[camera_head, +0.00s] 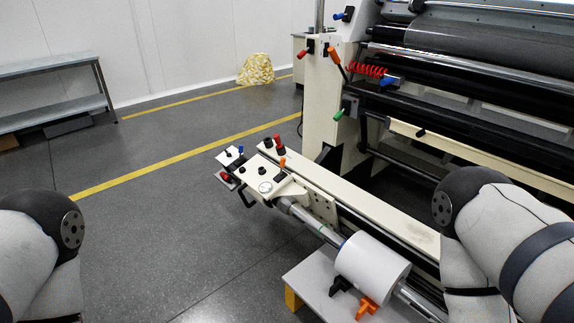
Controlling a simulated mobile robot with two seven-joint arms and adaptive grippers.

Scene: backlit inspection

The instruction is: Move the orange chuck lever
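Several orange handles show, and I cannot tell for certain which is the chuck lever. A small upright orange lever (283,163) stands on the cream control block (262,176) at the end of the machine's arm. An orange handle (367,307) lies beside a black one (341,285) below the white roll (372,262). A tilted orange-tipped lever (335,56) is on the machine's upright frame. Only upper parts of my arms show, at the lower left and right edges; neither gripper is in view.
The roll sits on a metal shaft (312,222) above a low white table (308,277). The large roller machine (325,105) fills the right. A grey bench (50,68) stands at the far left.

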